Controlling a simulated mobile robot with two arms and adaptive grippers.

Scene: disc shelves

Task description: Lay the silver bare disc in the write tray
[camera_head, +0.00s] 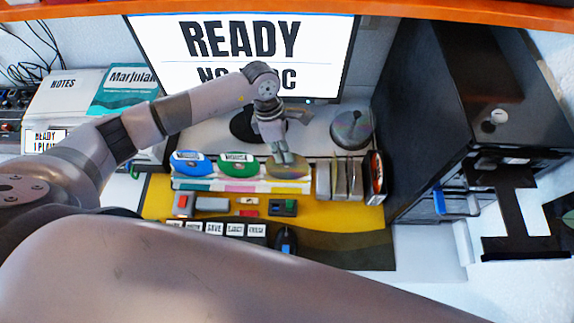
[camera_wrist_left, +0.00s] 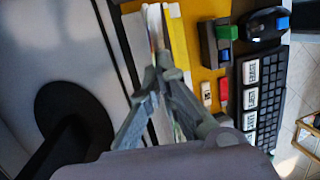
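An iridescent, gold-tinted silvery disc (camera_head: 289,172) without a visible label stands on edge at the right end of the white rack (camera_head: 240,187), beside green and blue labelled discs. My left gripper (camera_head: 286,158) reaches down from above onto this disc's upper edge. In the left wrist view its fingers (camera_wrist_left: 160,68) come together around a thin disc edge (camera_wrist_left: 153,28), seen edge-on. The disc is still at the rack. A black flat frame with cut-outs (camera_head: 515,205) sticks out at the right by the dark cabinet; I cannot tell if it is the write tray. My right gripper is not in view.
Several upright cases (camera_head: 340,180) stand just right of the disc. A spindle with a disc (camera_head: 351,128) stands behind them. The monitor (camera_head: 240,50) reads READY. The dark cabinet (camera_head: 430,110) walls off the right side. A keyboard (camera_head: 215,229) and mouse (camera_head: 286,240) lie in front.

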